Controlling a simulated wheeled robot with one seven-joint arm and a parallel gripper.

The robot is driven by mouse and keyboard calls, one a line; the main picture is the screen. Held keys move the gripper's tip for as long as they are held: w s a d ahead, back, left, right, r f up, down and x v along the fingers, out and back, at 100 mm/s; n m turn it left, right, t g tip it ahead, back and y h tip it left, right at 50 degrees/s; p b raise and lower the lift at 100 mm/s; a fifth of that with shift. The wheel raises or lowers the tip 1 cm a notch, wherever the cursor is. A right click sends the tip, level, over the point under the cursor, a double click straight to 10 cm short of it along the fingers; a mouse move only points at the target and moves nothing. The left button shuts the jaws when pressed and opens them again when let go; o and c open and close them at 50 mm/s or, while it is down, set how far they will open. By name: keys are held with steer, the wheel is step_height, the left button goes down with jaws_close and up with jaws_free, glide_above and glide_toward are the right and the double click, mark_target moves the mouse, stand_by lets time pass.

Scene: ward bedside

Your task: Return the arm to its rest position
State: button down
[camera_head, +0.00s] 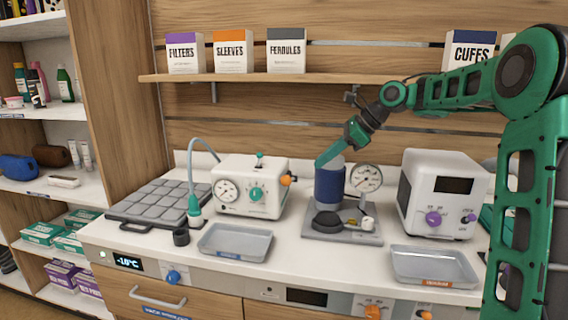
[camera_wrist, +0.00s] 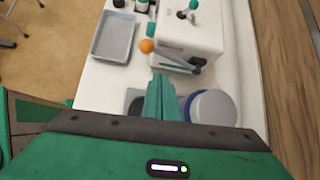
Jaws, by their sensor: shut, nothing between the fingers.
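My green arm reaches in from the right in the head view, bent at its elbow. My gripper (camera_head: 324,160) points down and to the left, just above the blue cylinder (camera_head: 329,186) on the grey base plate. In the wrist view my gripper (camera_wrist: 160,82) shows its green fingers shut together with nothing between them. The cylinder's pale top (camera_wrist: 213,106) shows beside the fingers on the right. I cannot tell whether the fingertips touch the cylinder.
A white gauge box (camera_head: 250,187) stands left of the cylinder, a round gauge (camera_head: 366,178) right of it. A white device (camera_head: 442,193) stands further right. Trays (camera_head: 235,242) (camera_head: 433,266) lie at the front. A shelf (camera_head: 330,77) with boxes runs behind my arm.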

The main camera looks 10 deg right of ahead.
steer(key=s+d+f+n+g+h, duration=0.1)
steer(key=s+d+f+n, duration=0.3)
steer(key=s, duration=1)
steer(key=s+d+f+n+g+h, duration=0.2)
steer(key=s+f+n, duration=0.4)
steer(key=s, duration=0.9)
steer(key=s+d+f+n+g+h, duration=0.1)
steer(key=s+d+f+n+h, duration=0.3)
steer(key=s, duration=1.1)
step_height(320, 180, down, 2)
steer(key=d+n, duration=0.2)
steer(key=d, duration=0.1)
steer(key=shift+s+g, duration=0.25)
steer(key=shift+g, duration=0.05)
steer(key=shift+w+a+f, duration=0.1)
steer(key=shift+w+f, duration=0.15)
steer(key=shift+w, duration=0.4)
